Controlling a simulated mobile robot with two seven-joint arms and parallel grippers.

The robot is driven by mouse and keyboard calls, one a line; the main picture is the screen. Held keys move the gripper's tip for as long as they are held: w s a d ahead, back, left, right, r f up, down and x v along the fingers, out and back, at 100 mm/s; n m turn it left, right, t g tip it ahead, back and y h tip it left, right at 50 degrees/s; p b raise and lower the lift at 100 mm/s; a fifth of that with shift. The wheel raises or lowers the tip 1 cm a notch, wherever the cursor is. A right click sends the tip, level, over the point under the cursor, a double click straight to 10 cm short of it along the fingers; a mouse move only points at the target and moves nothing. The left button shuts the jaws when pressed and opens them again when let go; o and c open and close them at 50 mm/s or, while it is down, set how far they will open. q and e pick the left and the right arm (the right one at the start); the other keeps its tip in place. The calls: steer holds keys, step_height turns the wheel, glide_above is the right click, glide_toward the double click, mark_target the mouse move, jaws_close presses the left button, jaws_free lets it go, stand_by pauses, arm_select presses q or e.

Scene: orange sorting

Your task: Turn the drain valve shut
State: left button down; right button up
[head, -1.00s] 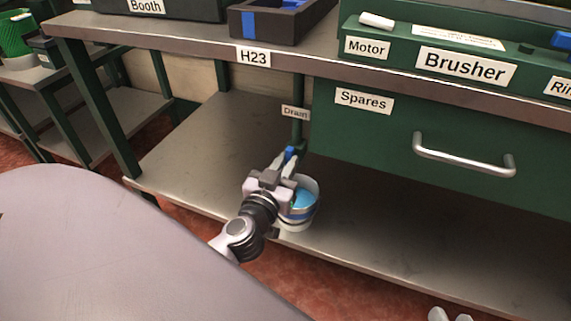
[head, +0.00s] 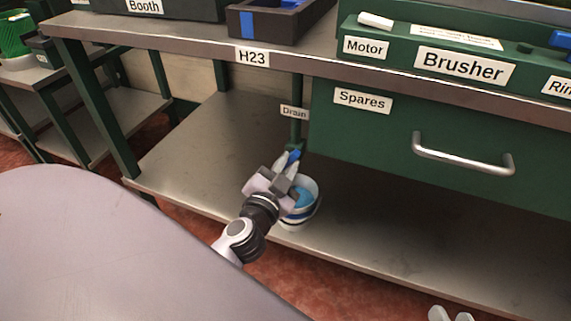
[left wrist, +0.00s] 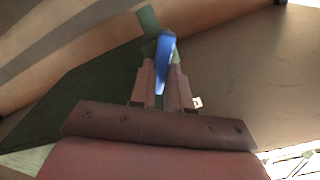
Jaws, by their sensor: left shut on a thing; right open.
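The drain valve's blue handle (head: 294,156) sits at the lower end of a green vertical pipe (head: 297,125), just below the "Drain" label (head: 294,112). My left gripper (head: 289,162) is shut on the handle. In the left wrist view the blue handle (left wrist: 165,62) stands between the two fingertips (left wrist: 163,75), tilted slightly from the picture's vertical. The valve body behind it is mostly hidden. Two pale tips of my right gripper (head: 451,316) show at the bottom edge, apart and empty.
A white bucket (head: 313,211) with something blue inside stands on the lower shelf (head: 200,150), partly behind my left gripper. The green "Spares" drawer (head: 380,140) with a metal handle (head: 465,158) is to the right. The shelf to the left is clear.

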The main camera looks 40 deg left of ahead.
arm_select(q)
steer(key=m, duration=0.3)
steer(key=shift+d+m, duration=0.1)
steer(key=shift+m, duration=0.3)
steer(key=m, duration=0.3)
steer(key=shift+f+m+p, duration=0.15)
steer(key=shift+m+p, duration=0.15)
steer(key=shift+p, duration=0.05)
steer(key=m, duration=0.2)
steer(key=shift+f+m, duration=0.1)
steer(key=shift+m, duration=0.8)
arm_select(e)
steer(key=shift+a, duration=0.1)
arm_select(q)
steer(key=shift+f, duration=0.1)
arm_select(e)
steer(key=shift+s+f, duration=0.1)
arm_select(q)
steer(key=c, duration=1.1)
jaws_free()
